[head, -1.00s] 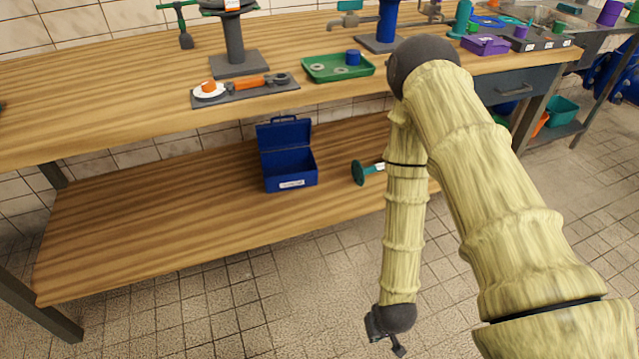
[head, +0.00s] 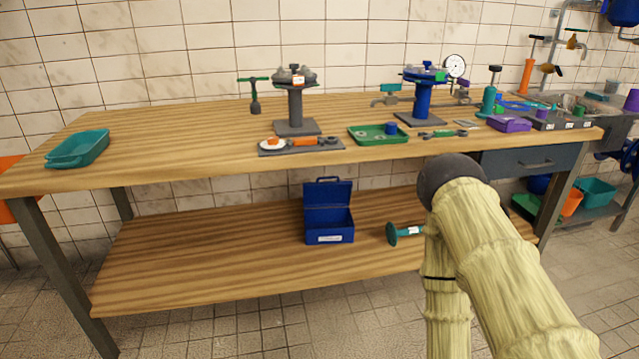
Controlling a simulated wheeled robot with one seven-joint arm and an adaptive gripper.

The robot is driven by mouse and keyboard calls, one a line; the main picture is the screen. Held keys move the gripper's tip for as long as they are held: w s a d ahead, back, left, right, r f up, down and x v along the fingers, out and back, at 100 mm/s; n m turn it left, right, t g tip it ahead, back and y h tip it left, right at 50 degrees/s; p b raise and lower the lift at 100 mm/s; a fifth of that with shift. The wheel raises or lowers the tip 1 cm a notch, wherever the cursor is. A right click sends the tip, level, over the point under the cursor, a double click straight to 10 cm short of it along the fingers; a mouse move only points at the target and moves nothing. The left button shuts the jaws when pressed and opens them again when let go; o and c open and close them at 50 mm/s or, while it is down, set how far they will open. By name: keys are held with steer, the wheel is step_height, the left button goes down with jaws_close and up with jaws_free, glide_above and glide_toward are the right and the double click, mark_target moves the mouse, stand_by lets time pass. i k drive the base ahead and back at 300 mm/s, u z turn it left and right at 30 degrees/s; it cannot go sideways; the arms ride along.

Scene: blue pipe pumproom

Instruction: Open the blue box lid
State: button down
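The blue box (head: 330,238) stands on the lower wooden shelf of the workbench, under the tabletop, with a pale label on its front. Its lid (head: 328,193) stands raised, upright at the back, with a handle on top, and the box's inside shows. My arm comes in at the lower right, to the right of the box and apart from it.
A teal-green handled part (head: 404,233) lies on the shelf right of the box. The tabletop above (head: 200,160) holds a green tray (head: 378,134), a grey stand (head: 296,105) and a blue stand (head: 421,100). The shelf (head: 200,255) left of the box is clear.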

mark_target(337, 193)
steer(key=u, duration=0.25)
steer(key=i, duration=1.05)
steer(key=u, duration=0.05)
